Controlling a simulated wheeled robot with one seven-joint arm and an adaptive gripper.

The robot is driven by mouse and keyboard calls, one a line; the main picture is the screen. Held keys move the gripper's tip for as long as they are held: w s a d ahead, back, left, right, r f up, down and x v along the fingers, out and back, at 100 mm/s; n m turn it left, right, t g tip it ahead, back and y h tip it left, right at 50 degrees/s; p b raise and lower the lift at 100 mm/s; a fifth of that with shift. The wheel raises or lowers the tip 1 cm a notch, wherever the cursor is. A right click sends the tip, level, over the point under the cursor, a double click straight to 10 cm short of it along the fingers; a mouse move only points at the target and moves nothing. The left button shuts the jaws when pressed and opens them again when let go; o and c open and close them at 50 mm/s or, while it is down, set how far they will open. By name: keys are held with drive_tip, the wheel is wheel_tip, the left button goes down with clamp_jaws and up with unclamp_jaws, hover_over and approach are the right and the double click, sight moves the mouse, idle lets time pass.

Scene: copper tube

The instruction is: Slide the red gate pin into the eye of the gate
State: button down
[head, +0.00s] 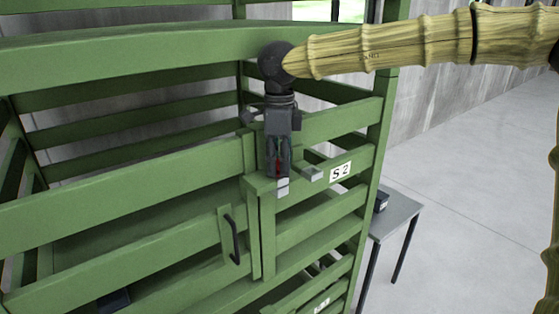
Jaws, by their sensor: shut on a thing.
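My gripper (279,171) points down in front of the green gate post, near the top of the gate. It is shut on the red gate pin (278,168), of which only a small red patch shows between the dark fingers. The green gate (130,188) has slatted boards and a dark handle. A light grey piece (313,174) sticks out just right of the fingers, and another grey end (283,187) shows right below them. I cannot tell which of these is the eye, or whether the pin's tip is in it; the gripper hides that area.
A label "S 2" (340,172) sits on the right-hand slats. A small grey table (398,212) with a dark object stands at right. The floor beyond is clear.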

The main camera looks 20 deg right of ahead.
drive_tip(key=shift+f, duration=0.15)
drive_tip(key=c, duration=1.1)
unclamp_jaws()
drive_tip(key=shift+c, duration=0.2)
wheel_tip(320, 180, up, 12)
